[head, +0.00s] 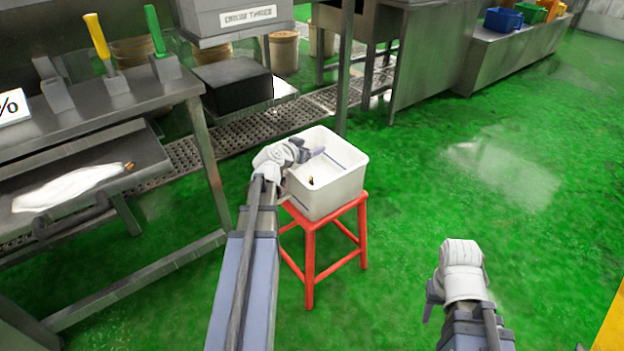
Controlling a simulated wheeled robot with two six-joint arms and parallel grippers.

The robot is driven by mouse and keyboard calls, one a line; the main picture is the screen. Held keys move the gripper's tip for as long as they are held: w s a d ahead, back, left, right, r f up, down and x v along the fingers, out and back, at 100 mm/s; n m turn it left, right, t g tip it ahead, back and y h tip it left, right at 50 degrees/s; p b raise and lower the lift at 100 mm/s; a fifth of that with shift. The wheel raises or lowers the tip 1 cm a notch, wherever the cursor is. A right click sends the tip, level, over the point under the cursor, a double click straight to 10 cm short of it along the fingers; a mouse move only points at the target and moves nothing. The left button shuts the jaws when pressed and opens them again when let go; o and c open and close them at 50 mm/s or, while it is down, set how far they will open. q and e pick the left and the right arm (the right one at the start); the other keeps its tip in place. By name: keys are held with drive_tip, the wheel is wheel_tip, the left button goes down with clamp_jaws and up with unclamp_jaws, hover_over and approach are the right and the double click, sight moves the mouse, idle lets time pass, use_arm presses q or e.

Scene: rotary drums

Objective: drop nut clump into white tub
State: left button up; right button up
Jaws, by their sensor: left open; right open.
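The white tub (343,190) stands upright on a red stool in the middle of the view. A small brown-and-dark clump (311,181), which looks like the nut clump, shows inside the tub against its pale inner wall. My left gripper (311,160) is over the tub's left rim, its fingers pointing into the tub. It is open, and the clump is apart from the visible finger. Part of the gripper is hidden behind my own wrist. My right gripper (432,298) is low at the right, away from the tub, open, with nothing seen in it.
The red stool (310,240) stands on the wet green floor (470,190). A steel table (150,95) with scrapers and a shelf holding a white bag (75,187) is at the left. A black box (232,85) sits behind. The floor at the right is clear.

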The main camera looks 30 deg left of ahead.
use_arm(q)
drive_tip(key=p+v, duration=0.3)
drive_tip(key=v, duration=0.4)
drive_tip(key=shift+s+r, duration=0.2)
drive_tip(key=shift+s, duration=0.15)
idle(0.4)
